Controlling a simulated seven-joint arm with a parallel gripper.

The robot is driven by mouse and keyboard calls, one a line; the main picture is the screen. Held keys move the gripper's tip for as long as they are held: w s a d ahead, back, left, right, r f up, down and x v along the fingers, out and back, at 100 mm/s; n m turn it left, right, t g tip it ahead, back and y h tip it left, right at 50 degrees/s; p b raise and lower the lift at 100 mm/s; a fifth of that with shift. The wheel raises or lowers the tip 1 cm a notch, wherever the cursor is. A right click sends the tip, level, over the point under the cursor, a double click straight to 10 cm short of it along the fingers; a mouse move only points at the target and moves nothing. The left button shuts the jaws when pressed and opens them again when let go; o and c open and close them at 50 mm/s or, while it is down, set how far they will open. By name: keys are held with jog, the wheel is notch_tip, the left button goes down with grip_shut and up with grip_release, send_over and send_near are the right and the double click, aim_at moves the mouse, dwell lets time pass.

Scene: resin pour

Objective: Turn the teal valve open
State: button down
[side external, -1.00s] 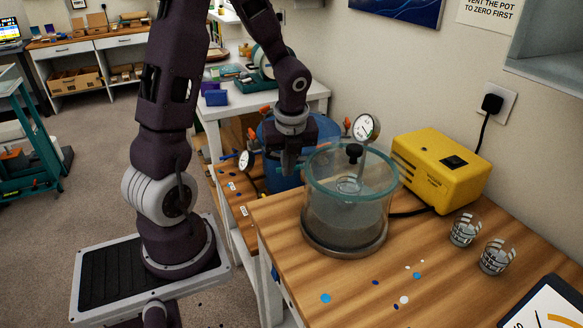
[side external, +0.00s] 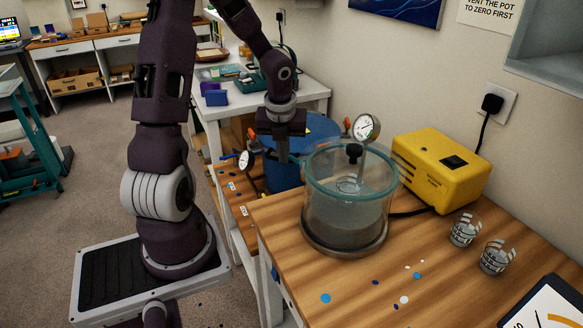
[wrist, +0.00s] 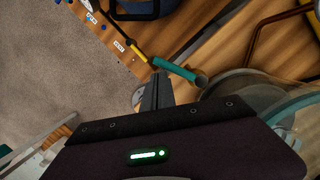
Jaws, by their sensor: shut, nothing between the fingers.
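The teal valve (wrist: 176,70) shows in the wrist view as a teal bar lying slantwise, with a dark round end at its right. My gripper (wrist: 158,80) is shut and empty, its fingers just below the bar in that picture, near its left half. I cannot tell whether they touch it. In the side view my gripper (side external: 283,157) points down in front of the blue tank, left of the clear chamber. I cannot make out the valve there.
The clear chamber (side external: 345,215) with a teal rim and a dial gauge (side external: 366,128) stands close on the right. Behind the gripper is a blue tank (side external: 316,130). A yellow pump (side external: 440,168) and two cups (side external: 465,229) stand farther right. A small gauge (side external: 246,161) is at the left.

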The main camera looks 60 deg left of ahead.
jog(key=shift+w+a, duration=0.75)
jog(key=shift+w, duration=0.35)
jog(key=shift+a+r, duration=0.1)
jog(key=shift+r, duration=0.2)
jog(key=s+a+v, duration=0.1)
jog(key=a+v, duration=0.1)
jog(key=v, duration=0.6)
jog(key=d+r+n, duration=0.5)
jog(key=d, duration=0.3)
jog(key=s+d+r+n+t+h, duration=0.1)
jog(key=s+d+n+t, duration=0.1)
jog(key=s+d+n, duration=0.5)
jog(key=s+d+r+n+t+h, duration=0.1)
jog(key=s+d+r+n+t, duration=0.1)
jog(key=s+d+n, duration=0.5)
jog(key=d+n, duration=0.4)
jog(key=n, duration=0.1)
